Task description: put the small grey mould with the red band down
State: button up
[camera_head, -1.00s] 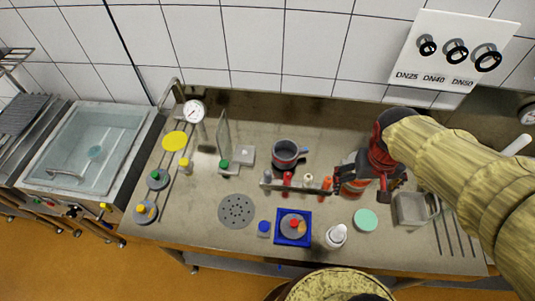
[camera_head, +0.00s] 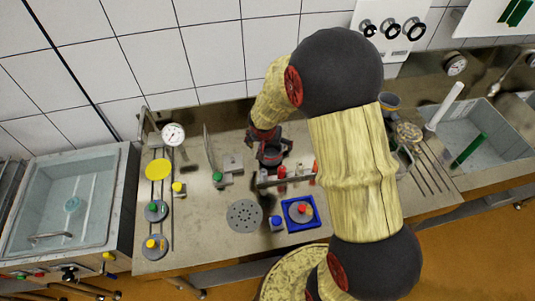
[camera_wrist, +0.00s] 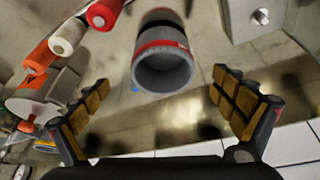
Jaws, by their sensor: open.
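The small grey mould with the red band (camera_wrist: 163,66) shows in the wrist view beyond my fingertips, its round open end facing the camera. My gripper (camera_wrist: 160,88) is open, with one padded finger to each side and a clear gap between fingers and mould. In the head view the mould (camera_head: 270,155) is a dark cup shape on the back middle of the counter, partly covered by my gripper (camera_head: 268,142). The mould's base is hidden.
A rack with coloured pegs (camera_head: 282,178) stands close in front of the mould. A blue tray (camera_head: 288,222), a perforated grey disc (camera_head: 244,215) and an upright plate (camera_head: 210,155) are nearby. Another mould (camera_head: 388,102) stands to the right, beyond my arm.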

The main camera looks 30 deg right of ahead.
aim_at(271, 154)
jog(key=x, duration=0.4)
jog(key=b+x, duration=0.1)
jog(key=x, duration=0.1)
jog(key=shift+a+f, duration=0.2)
jog(key=shift+f, duration=0.2)
jog(key=shift+w+d+f, duration=0.15)
jog(key=shift+w+f, duration=0.05)
jog(key=shift+f, duration=0.25)
jog(key=c, duration=0.3)
jog(key=c, duration=1.1)
